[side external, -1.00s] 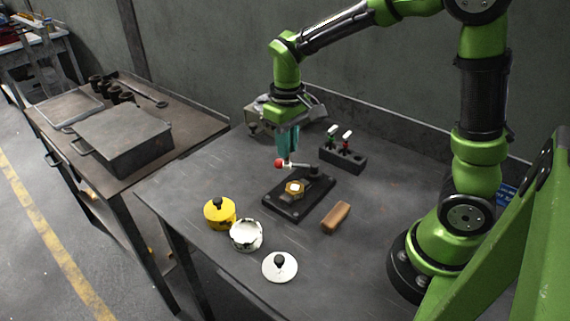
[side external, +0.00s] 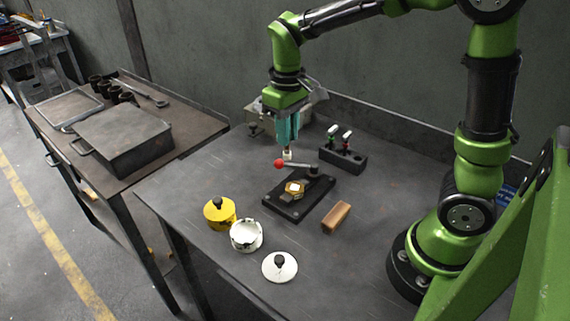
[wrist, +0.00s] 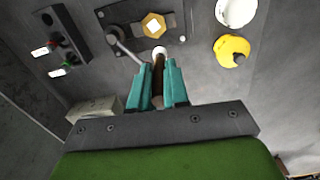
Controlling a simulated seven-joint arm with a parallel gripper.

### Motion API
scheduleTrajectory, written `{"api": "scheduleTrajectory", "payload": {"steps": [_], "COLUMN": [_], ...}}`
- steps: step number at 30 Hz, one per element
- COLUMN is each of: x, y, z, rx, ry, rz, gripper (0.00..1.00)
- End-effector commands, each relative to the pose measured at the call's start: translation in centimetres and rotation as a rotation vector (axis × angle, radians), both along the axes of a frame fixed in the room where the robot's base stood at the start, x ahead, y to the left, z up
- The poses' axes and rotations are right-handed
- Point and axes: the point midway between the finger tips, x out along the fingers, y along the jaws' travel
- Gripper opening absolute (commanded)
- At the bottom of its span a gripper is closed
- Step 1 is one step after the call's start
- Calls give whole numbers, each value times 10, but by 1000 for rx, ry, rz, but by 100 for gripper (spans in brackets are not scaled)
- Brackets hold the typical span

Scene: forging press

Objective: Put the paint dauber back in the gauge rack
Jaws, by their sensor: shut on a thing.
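My gripper (side external: 286,140) is shut on the paint dauber (wrist: 157,72), a brown stick with a white tip. It hangs with the tip down, above the table behind the clamp fixture; the white tip also shows below the fingers in the side view (side external: 287,155). In the wrist view the teal fingers (wrist: 160,85) flank the stick. The gauge rack (side external: 352,163) is a dark block to the right of my gripper in the side view. It holds two white-topped gauges, one with green and one with red, and has a dark round hole (wrist: 47,18) at one end.
A brown block (side external: 336,216), yellow pot (side external: 219,212), white bowl (side external: 246,236) and white lid (side external: 280,267) lie nearer. A grey box (wrist: 95,115) is behind.

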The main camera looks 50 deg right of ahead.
Motion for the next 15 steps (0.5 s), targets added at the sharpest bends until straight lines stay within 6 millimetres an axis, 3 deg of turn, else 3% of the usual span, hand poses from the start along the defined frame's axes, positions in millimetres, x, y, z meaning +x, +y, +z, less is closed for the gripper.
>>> {"api": "scheduleTrajectory", "payload": {"steps": [8,15], "x": [1,-7], "y": [0,-54], "z": [48,45], "rx": [0,0], "ry": [-7,-2], "rz": [0,-121], "gripper": [0,0]}}
